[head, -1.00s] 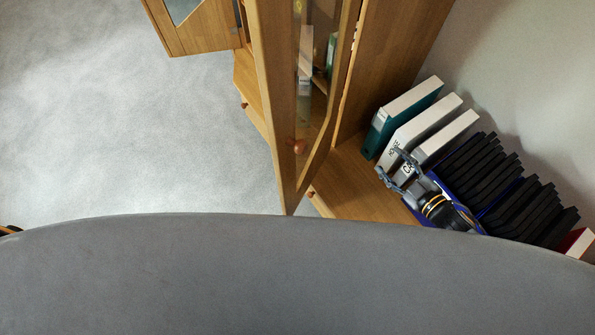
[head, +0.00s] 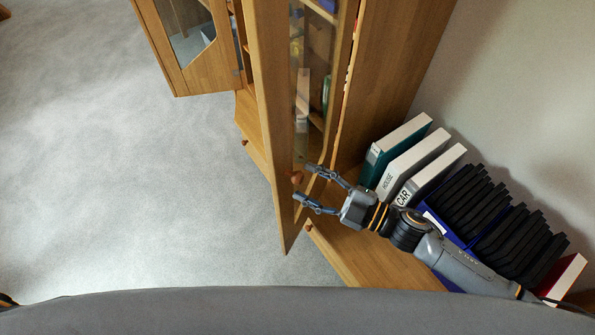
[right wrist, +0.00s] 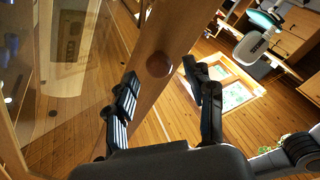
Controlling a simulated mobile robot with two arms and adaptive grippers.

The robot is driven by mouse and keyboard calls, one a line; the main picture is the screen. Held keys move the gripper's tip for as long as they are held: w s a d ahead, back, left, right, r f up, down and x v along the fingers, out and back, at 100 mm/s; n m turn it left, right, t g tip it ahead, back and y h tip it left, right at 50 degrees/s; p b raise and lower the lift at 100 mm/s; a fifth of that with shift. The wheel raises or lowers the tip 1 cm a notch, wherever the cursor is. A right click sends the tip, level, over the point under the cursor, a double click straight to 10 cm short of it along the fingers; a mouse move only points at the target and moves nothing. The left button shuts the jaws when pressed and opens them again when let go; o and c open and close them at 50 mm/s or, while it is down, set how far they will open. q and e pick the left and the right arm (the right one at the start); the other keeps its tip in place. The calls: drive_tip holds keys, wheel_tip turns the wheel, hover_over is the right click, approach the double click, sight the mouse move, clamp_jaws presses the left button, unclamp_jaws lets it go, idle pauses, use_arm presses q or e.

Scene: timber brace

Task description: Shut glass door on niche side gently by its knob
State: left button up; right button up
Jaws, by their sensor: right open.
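The wooden-framed glass door (head: 266,120) stands open from the cabinet in the head view, and its frame also shows in the right wrist view (right wrist: 172,28). Its round brown knob (head: 297,177) is on the frame's lower part; in the right wrist view the knob (right wrist: 159,64) appears between and just ahead of the fingertips. My right gripper (head: 304,183) is open, with its fingers pointing at the door near the knob. I cannot tell whether either finger touches the knob. My left gripper is not in view.
A second glazed door (head: 213,65) stands open further left. White and green binders (head: 418,160) and black files in a blue holder (head: 478,210) stand on the cabinet top beside my right arm. Clear grey floor (head: 120,190) lies left of the door.

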sight(302, 180)
drive_tip(key=shift+p+x, duration=0.3)
drive_tip(key=shift+x, duration=1.4)
clamp_jaws()
